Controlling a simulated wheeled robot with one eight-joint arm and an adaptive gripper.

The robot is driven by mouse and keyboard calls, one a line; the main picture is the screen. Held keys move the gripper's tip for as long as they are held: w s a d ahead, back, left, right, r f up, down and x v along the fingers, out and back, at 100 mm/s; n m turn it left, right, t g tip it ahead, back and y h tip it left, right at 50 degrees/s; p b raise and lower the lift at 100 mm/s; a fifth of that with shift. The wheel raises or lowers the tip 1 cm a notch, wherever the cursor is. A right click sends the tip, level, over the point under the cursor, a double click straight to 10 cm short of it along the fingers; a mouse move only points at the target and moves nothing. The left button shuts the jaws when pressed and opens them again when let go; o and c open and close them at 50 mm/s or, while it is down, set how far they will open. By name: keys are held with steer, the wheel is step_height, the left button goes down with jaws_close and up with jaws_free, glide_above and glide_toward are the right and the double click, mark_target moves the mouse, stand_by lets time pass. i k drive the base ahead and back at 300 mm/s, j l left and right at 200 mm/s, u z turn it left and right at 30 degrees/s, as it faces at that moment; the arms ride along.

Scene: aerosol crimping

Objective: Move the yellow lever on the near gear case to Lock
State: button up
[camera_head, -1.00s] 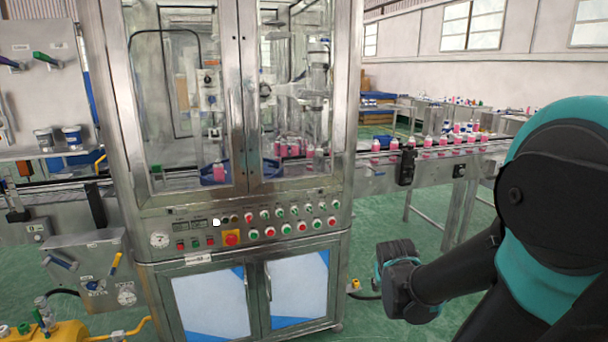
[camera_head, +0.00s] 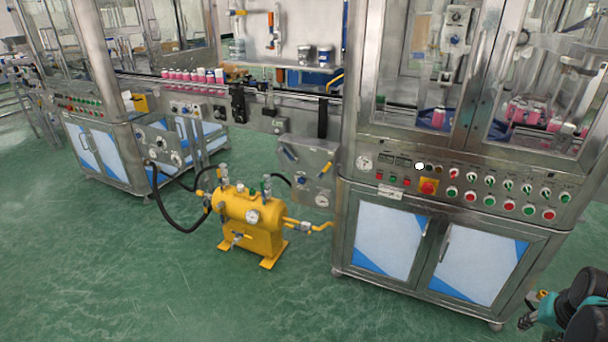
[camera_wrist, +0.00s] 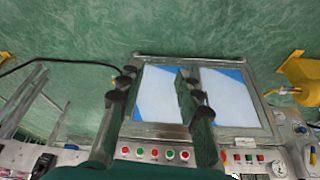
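The near gear case (camera_head: 305,168) is a grey metal box at the middle, beside the left edge of the large cabinet machine. Its yellow lever (camera_head: 326,169) is tilted on the right part of its face. A blue-handled lever (camera_head: 289,154), a blue knob (camera_head: 300,181) and a gauge (camera_head: 322,200) share the face. The Lock marking is too small to read. In the wrist view, my gripper (camera_wrist: 157,85) has its two fingers apart with nothing between them, facing the cabinet doors. The case shows there partly at the right edge (camera_wrist: 306,150).
A yellow tank (camera_head: 252,222) with valves and a black hose stands on the floor left of the cabinet (camera_head: 470,245). Another grey case (camera_head: 160,143) is further left. A conveyor with pink cans (camera_head: 193,77) runs behind. The green floor in front is clear.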

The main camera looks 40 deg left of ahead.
mark_target(318, 177)
steer(key=u, duration=1.4)
